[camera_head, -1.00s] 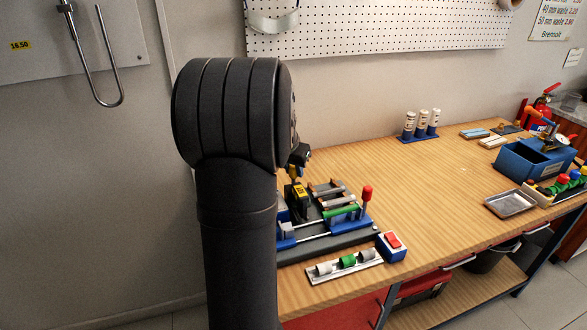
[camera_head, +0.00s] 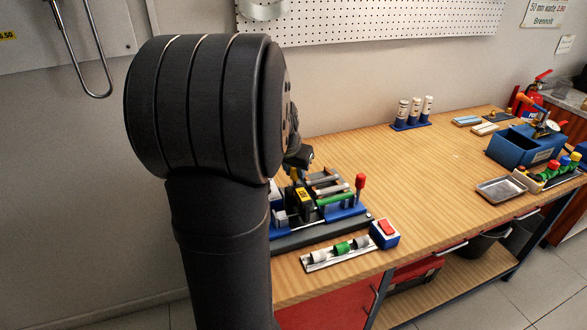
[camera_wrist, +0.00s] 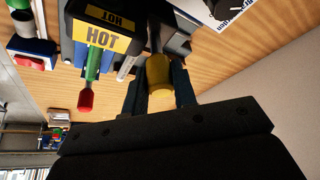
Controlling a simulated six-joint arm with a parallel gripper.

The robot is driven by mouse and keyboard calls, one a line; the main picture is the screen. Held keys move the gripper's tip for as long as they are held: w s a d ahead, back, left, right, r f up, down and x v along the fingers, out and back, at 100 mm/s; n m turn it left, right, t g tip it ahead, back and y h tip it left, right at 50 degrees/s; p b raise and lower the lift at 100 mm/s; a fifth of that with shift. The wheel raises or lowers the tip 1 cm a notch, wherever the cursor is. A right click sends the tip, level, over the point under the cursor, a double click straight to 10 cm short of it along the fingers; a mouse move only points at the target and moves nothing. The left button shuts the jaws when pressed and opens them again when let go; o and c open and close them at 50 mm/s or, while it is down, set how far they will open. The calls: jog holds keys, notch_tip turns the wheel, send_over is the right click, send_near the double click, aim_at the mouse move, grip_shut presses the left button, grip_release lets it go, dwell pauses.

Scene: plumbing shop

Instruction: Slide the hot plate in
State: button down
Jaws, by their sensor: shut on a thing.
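The welding machine (camera_head: 320,222) sits on the bench's near left end, with clamps, rails and a red-knobbed lever (camera_head: 360,181). A black hot plate with a yellow HOT label (camera_head: 304,197) is among its clamps; the label also shows large in the wrist view (camera_wrist: 96,38). In the wrist view, my gripper (camera_wrist: 159,92) is shut on a yellow handle (camera_wrist: 158,78), whose shaft runs up beside the labelled plate. The red knob (camera_wrist: 86,101) hangs left of the handle. In the head view my arm hides the gripper's fingers and the machine's left end.
A strip with white and green pipe pieces (camera_head: 341,252) and a red-buttoned box (camera_head: 385,234) lie in front of the machine. Bottles in a blue rack (camera_head: 411,122), a metal tray (camera_head: 501,188) and a blue box (camera_head: 522,146) stand farther right. The middle of the bench is clear.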

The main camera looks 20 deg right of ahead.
jog(key=c, duration=1.2)
grip_release()
jog(key=shift+s+d+f, duration=0.1)
jog(key=shift+s, duration=0.1)
jog(key=shift+o, duration=0.2)
jog(key=shift+r, duration=0.25)
jog(key=v, duration=1.7)
jog(key=shift+f, duration=0.1)
